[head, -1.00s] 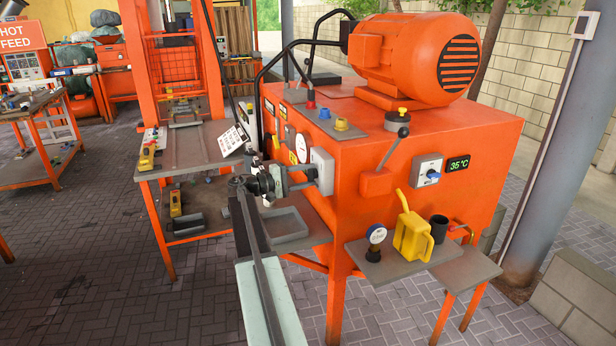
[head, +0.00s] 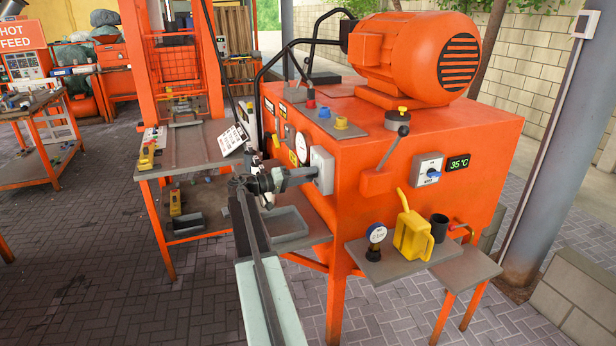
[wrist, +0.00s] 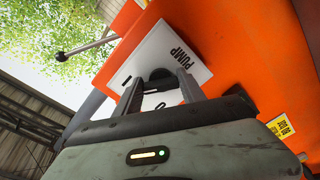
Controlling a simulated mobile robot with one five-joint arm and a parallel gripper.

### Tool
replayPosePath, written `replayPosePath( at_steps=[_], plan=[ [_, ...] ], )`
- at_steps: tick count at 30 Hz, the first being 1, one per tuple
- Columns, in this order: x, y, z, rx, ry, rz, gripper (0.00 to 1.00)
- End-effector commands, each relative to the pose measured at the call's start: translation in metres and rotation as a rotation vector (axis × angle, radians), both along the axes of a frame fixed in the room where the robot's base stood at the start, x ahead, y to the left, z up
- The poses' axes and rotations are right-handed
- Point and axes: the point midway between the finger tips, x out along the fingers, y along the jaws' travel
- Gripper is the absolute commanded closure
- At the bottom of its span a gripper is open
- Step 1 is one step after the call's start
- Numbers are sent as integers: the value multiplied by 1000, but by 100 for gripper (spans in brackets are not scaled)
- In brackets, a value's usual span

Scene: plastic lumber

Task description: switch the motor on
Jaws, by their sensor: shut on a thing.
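A white switch plate marked PUMP (wrist: 172,55) is on the side of the orange machine. A dark round knob (wrist: 161,75) on it sits between my two fingers. The marks I and O show on the plate, but the knob's pointing direction is hidden. In the head view the switch box (head: 322,171) is grey and my gripper (head: 308,176) reaches it from the left, shut on the knob. My gripper also shows in the wrist view (wrist: 162,82). The large orange motor (head: 415,55) sits on top of the machine.
A second switch with a blue knob (head: 432,173) is beside a 35 °C display (head: 459,162). A yellow jug (head: 412,232) and a gauge (head: 376,234) stand on the side shelf (head: 385,268). A grey tray (head: 287,226) is below my gripper.

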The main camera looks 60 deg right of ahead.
Motion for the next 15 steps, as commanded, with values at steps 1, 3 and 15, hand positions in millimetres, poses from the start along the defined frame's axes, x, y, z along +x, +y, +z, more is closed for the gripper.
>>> replayPosePath(
  at_steps=[1, 3, 15],
  plan=[
    [-1, 2, -2, -3, -13, -4, 93],
    [-1, 2, -2, -11, -23, -4, 93],
    [-1, 1, -2, -21, -38, -4, 93]
  ],
)
